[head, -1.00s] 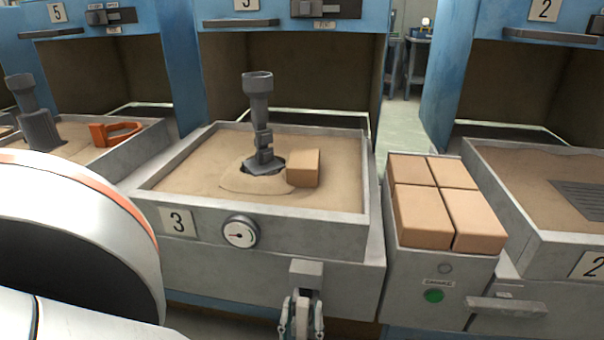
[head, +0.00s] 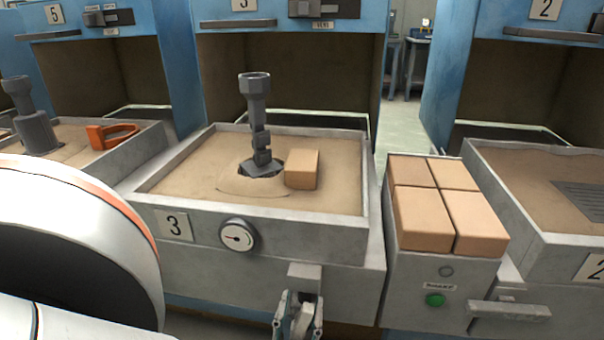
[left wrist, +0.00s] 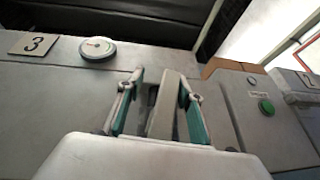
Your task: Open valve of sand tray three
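Sand tray three (head: 365,190) stands in the middle of the head view, with a number 3 plate (head: 174,225) and a round gauge (head: 238,236) on its front. The valve's grey handle (head: 302,318) hangs below a block (head: 305,270) on the tray's front and leans a little. My left gripper (head: 299,322) is at the handle, one finger on each side. In the left wrist view the handle (left wrist: 165,105) stands between the teal-padded fingers. It is close to the right-hand finger, with a gap to the other. My right gripper is out of view.
A grey tool (head: 257,120) stands in the tray's sand beside a tan block (head: 302,169). A bin of tan blocks (head: 421,218) with a green button (head: 434,300) stands close on the right. Another tray (head: 550,238) is farther right.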

